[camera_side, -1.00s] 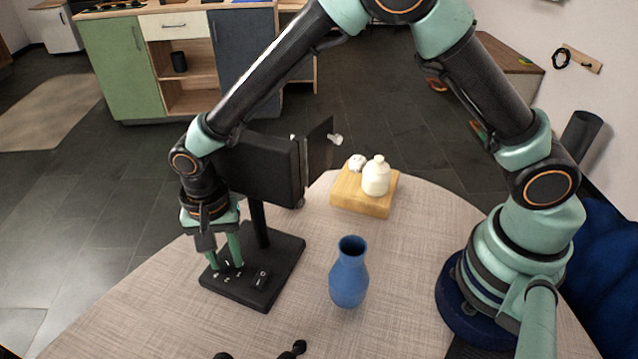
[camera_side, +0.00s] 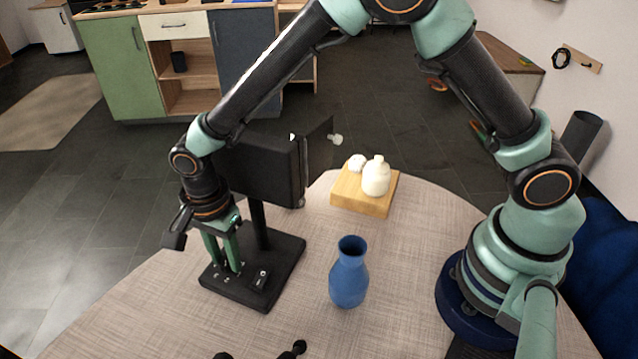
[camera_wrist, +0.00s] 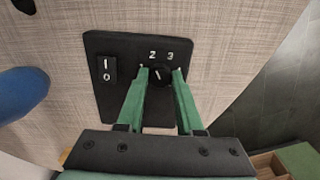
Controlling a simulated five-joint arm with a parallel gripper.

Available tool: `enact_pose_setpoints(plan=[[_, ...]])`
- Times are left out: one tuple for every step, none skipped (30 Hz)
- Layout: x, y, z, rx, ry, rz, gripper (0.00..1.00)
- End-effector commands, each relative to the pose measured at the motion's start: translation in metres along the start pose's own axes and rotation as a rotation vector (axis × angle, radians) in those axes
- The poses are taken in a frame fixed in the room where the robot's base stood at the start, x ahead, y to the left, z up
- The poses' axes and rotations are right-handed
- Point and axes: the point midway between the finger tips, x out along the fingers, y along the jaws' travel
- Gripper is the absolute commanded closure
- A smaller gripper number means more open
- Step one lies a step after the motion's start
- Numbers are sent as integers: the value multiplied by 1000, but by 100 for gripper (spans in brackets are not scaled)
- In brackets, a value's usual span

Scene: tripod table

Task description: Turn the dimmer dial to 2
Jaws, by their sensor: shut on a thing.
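The dimmer dial (camera_wrist: 158,77) is a small black knob with a white mark, on the black base plate (camera_wrist: 125,45) of a stand. The printed numbers 2 (camera_wrist: 152,55) and 3 (camera_wrist: 170,56) show just beyond it. The mark seems tilted toward the 2, but its exact aim is hard to tell. My gripper (camera_wrist: 160,71) points down with its two green fingers on either side of the dial, shut on it. In the side view my gripper (camera_side: 230,267) stands over the base plate (camera_side: 279,272) and hides the dial.
A rocker switch (camera_wrist: 107,72) marked I and O sits left of the dial in the wrist view. The stand's black box (camera_side: 262,172) rises close behind my gripper. A blue vase (camera_side: 349,280) and a wooden block (camera_side: 352,205) with a white bottle (camera_side: 376,178) stand right.

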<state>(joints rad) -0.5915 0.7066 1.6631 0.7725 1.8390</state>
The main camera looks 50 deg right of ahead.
Motion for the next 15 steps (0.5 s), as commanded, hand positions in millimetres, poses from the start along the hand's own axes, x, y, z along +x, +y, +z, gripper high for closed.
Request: enact_pose_setpoints(plan=[[-1,-1,0,2,-1,-4,100],[-1,-1,0,2,-1,-4,100],[-1,-1,0,3,-1,-4,100],[-1,-1,0,3,-1,-4,100],[-1,-1,0,3,-1,-4,100],[-1,-1,0,2,-1,-4,100],[-1,-1,0,2,-1,-4,100],[-1,-1,0,2,-1,-4,100],[-1,-2,0,2,-1,-5,100],[-1,-2,0,2,-1,-5,100],[-1,-2,0,2,-1,-5,61],[-1,-1,0,2,-1,-4,45],[-1,-1,0,2,-1,-4,34],[-1,-1,0,2,-1,-4,34],[-1,-1,0,1,-1,-3,34]])
